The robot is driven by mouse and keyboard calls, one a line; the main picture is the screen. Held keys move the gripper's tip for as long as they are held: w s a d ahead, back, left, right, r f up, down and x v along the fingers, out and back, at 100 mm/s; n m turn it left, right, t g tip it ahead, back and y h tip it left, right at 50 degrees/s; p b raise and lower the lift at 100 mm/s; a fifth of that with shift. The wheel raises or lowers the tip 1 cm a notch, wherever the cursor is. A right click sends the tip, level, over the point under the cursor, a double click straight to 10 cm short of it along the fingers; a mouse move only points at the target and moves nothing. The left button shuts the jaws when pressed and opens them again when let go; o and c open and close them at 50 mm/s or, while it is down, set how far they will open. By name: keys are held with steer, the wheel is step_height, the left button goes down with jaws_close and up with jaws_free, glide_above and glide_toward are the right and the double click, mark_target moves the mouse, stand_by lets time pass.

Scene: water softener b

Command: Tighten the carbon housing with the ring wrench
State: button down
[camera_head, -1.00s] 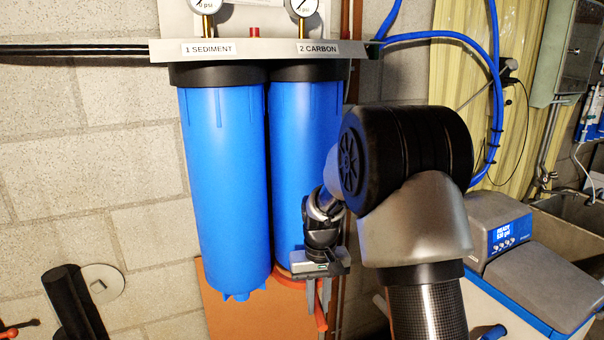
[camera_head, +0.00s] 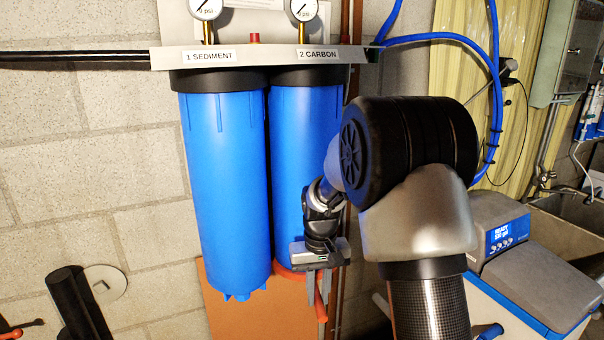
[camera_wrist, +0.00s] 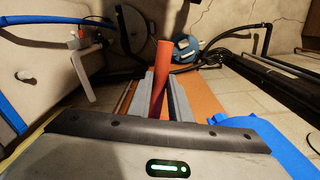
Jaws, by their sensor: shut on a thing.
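The blue carbon housing (camera_head: 300,150) hangs under the bracket label "2 CARBON", to the right of the sediment housing. The orange-red ring wrench (camera_head: 284,271) is around the bottom of the carbon housing; its handle (camera_head: 320,306) points down and toward the camera. My gripper (camera_head: 320,290) is shut on the handle, just below and right of the housing. In the wrist view the red handle (camera_wrist: 161,70) stands between the two grey fingers of my gripper (camera_wrist: 162,95). My arm hides part of the housing's right side, and the ring shows only in part.
The blue sediment housing (camera_head: 225,190) hangs close on the left. Pipes (camera_head: 345,250) run down just right of my gripper. A grey and white softener unit (camera_head: 530,270) stands at the right.

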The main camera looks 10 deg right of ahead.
steer(key=shift+r+p, duration=0.6)
steer(key=shift+r, duration=0.4)
steer(key=shift+d, duration=0.15)
step_height(320, 180, down, 16)
steer(key=d+n+b, duration=0.1)
steer(key=b, duration=0.9)
steer(key=shift+d+r+b, duration=0.2)
steer(key=shift+d+b, duration=0.1)
